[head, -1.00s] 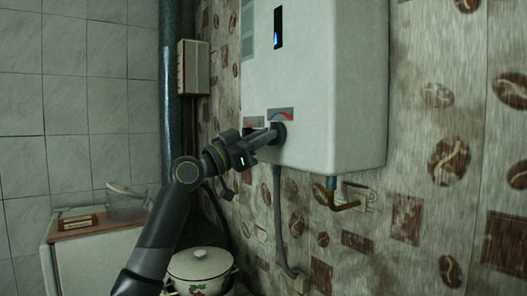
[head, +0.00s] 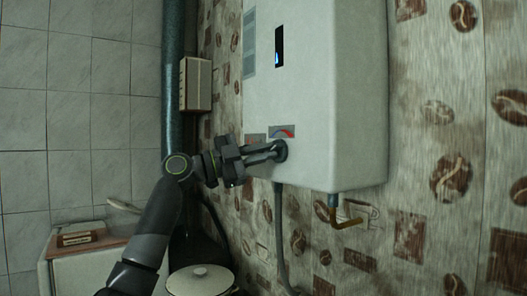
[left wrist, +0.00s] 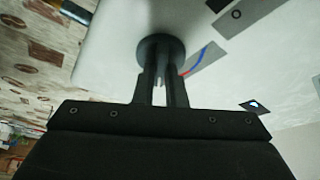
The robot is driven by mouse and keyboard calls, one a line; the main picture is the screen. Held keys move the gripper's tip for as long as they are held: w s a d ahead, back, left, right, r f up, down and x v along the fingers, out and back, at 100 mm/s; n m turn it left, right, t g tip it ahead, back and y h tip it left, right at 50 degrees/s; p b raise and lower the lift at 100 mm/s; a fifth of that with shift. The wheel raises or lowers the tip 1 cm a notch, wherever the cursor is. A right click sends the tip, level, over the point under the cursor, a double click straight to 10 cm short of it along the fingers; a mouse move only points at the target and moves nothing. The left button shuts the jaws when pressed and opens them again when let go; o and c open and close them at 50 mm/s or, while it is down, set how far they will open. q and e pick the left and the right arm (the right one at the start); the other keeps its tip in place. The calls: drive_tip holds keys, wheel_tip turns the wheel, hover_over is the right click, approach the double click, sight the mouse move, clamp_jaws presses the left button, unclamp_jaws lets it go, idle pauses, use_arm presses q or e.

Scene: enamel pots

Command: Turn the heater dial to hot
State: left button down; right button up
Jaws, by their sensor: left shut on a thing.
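The white water heater (head: 345,90) hangs on the wall in the head view. Its dark round dial (head: 281,150) sits low on the front, beside a label with a red and blue arc (head: 283,132). My left gripper (head: 274,151) reaches in from the left, with its fingers shut on the dial. The left wrist view shows the dial (left wrist: 160,50) between the fingertips (left wrist: 160,78), with the blue and red arc (left wrist: 200,60) to its right. The dial's pointer is hidden, so its setting cannot be read. My right gripper is not in view.
A dark slot with a blue flame (head: 279,48) is above the dial. A grey pipe (head: 279,225) and a brass pipe (head: 347,221) come out below the heater. A white pot (head: 200,281) stands below the arm. A small box (head: 195,84) hangs at left.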

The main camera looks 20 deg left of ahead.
use_arm(q)
drive_tip(key=shift+m, duration=0.5)
drive_tip(key=c, duration=1.5)
unclamp_jaws()
drive_tip(key=shift+a, duration=0.1)
drive_tip(key=b+v, duration=0.3)
drive_tip(key=v, duration=0.5)
drive_tip(key=b+v, duration=0.3)
drive_tip(key=v, duration=0.6)
drive_tip(key=shift+a+r, duration=0.2)
drive_tip(key=shift+a, duration=0.05)
drive_tip(key=shift+r, duration=0.1)
